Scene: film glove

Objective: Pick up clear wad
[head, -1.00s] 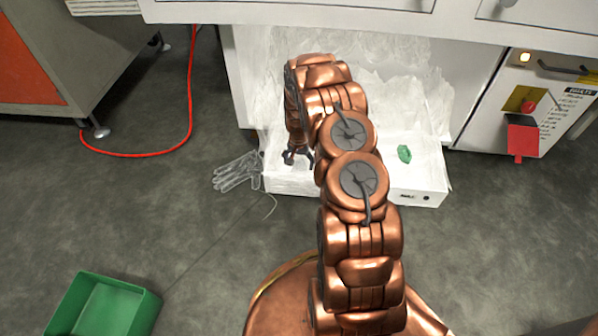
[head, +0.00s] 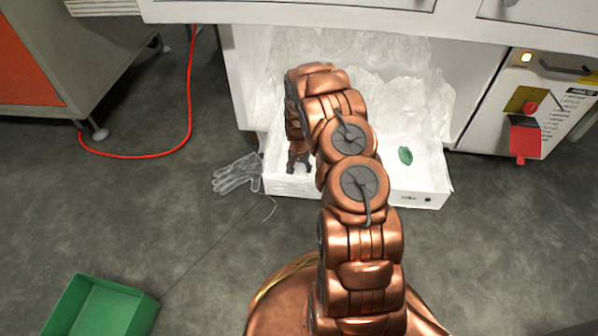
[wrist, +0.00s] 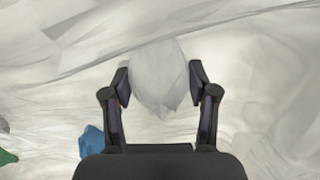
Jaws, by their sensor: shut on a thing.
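The clear wad (wrist: 160,78) is a pale, whitish, crumpled lump between my fingers in the wrist view. My gripper (wrist: 160,92) is shut on it, with one dark finger against each side. In the head view my gripper (head: 299,164) points down into the left front part of the white tray (head: 432,192). The wad cannot be made out there. I cannot tell whether the wad still touches the film under it.
A green wad (head: 405,155) lies in the tray's right part. A blue piece (wrist: 93,143) lies near my gripper. A green bin (head: 140,312) stands front left. A red cable (head: 190,90) crosses the floor.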

